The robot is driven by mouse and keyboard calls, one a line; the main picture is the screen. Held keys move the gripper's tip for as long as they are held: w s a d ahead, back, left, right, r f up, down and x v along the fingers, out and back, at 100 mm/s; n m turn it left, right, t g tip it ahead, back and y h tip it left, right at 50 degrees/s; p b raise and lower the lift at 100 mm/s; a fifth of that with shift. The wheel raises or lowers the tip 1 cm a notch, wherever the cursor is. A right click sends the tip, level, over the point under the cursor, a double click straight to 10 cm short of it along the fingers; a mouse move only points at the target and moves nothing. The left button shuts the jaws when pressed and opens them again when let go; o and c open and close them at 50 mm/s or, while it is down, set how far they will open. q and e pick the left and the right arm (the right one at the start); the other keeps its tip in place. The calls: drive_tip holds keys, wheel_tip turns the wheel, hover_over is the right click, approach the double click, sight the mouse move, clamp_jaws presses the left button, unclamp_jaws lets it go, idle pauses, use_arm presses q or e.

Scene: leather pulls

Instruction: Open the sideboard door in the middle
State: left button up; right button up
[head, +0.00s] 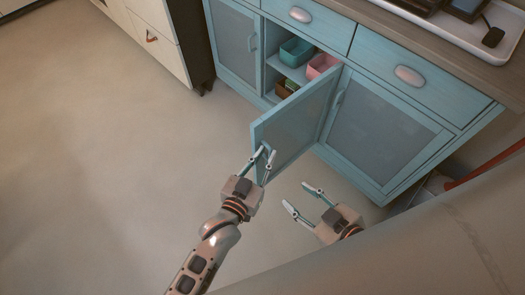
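The middle door (298,122) of the blue sideboard stands wide open, swung out on its right-hand side. Its free edge points toward me, and shelves show behind it. My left gripper (264,160) is at the door's outer face near the free edge. Its fingers are close together around the door handle (268,149), which they partly hide. My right gripper (302,199) is open and empty, below and to the right of the door, apart from it.
A teal bin (296,51) and a pink bin (322,66) sit inside the opening. The left door (234,42) and right door (380,125) are closed, as are the drawers above. A white cabinet (150,30) stands at upper left. The floor at left is clear.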

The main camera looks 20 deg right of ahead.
use_arm(q)
drive_tip(key=shift+s+r+p, duration=0.2)
drive_tip(key=shift+s+p, duration=0.15)
drive_tip(key=shift+s, duration=1.65)
use_arm(e)
drive_tip(key=shift+w+r, duration=0.2)
drive_tip(key=shift+r, duration=0.3)
drive_tip(key=shift+w+r, duration=0.2)
drive_tip(key=shift+r, duration=0.3)
drive_tip(key=shift+w+r, duration=0.1)
drive_tip(key=shift+r, duration=0.25)
